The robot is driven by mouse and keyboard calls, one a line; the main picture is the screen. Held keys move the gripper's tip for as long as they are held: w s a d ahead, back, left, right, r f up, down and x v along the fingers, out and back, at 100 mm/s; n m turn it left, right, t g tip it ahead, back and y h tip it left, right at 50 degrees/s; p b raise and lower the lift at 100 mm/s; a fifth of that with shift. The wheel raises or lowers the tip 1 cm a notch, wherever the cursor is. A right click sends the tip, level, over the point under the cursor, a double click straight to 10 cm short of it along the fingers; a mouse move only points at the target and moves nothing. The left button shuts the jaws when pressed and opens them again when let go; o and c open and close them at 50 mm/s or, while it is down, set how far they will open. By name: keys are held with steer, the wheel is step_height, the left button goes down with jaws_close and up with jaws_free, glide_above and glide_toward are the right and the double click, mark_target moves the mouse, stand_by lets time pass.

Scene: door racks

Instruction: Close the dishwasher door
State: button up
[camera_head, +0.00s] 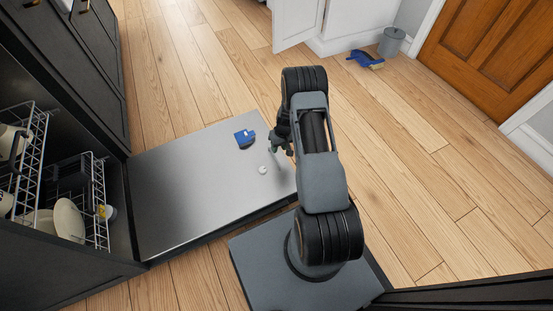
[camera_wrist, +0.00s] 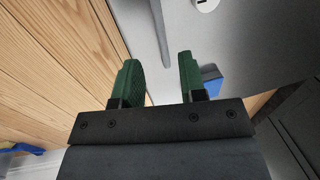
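The dishwasher door (camera_head: 185,190) is folded down flat in front of the dishwasher, its silvery inner face up. It also shows as a grey surface in the wrist view (camera_wrist: 245,40). My gripper (camera_head: 276,147) is by the door's far right edge, partly hidden by my arm. In the wrist view its two green fingers (camera_wrist: 158,62) are apart with nothing between them. Whether the fingers touch the door I cannot tell. The dishwasher opening on the left holds an upper wire rack (camera_head: 30,165) and a lower wire rack (camera_head: 97,205) with dishes.
A blue block-like item (camera_head: 245,138) and a small white round piece (camera_head: 263,170) are on the door's inner face. A dark cabinet (camera_head: 75,60) stands beyond the dishwasher. Wooden floor (camera_head: 400,160) is clear to the right. A grey bin (camera_head: 391,42) and a blue brush-like item (camera_head: 366,60) are farther back.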

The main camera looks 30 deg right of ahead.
steer(key=f, duration=0.2)
steer(key=a+f+b, duration=0.1)
steer(key=f, duration=0.1)
steer(key=f+b, duration=0.1)
steer(key=f, duration=0.2)
steer(key=shift+a, duration=0.15)
jaws_close()
stand_by(0.4)
